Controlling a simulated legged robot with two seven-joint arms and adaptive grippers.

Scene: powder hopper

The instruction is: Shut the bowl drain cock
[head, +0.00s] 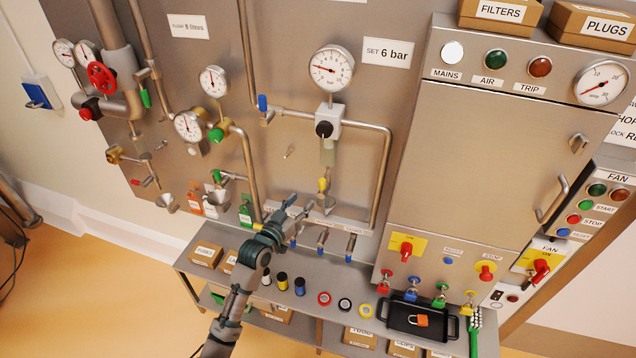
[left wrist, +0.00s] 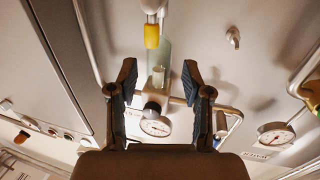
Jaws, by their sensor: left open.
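The yellow bowl drain cock (head: 322,185) hangs below the clear filter bowl (head: 328,154), under the regulator with the black knob (head: 323,129). In the left wrist view the yellow piece (left wrist: 151,36) shows at the top centre, beyond the fingertips. My left gripper (head: 298,207) is open and empty, just below and left of the cock in the head view, and looks apart from it. In the left wrist view its two fingers (left wrist: 158,67) stand wide, with the bowl and a gauge (left wrist: 156,126) behind them. My right gripper is not in view.
A blue-handled valve (head: 263,103) and pipes flank the regulator. A shelf (head: 310,322) with spools and rings runs beneath. A large steel cabinet (head: 450,170) stands to the right, with a black tray (head: 398,322) below it.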

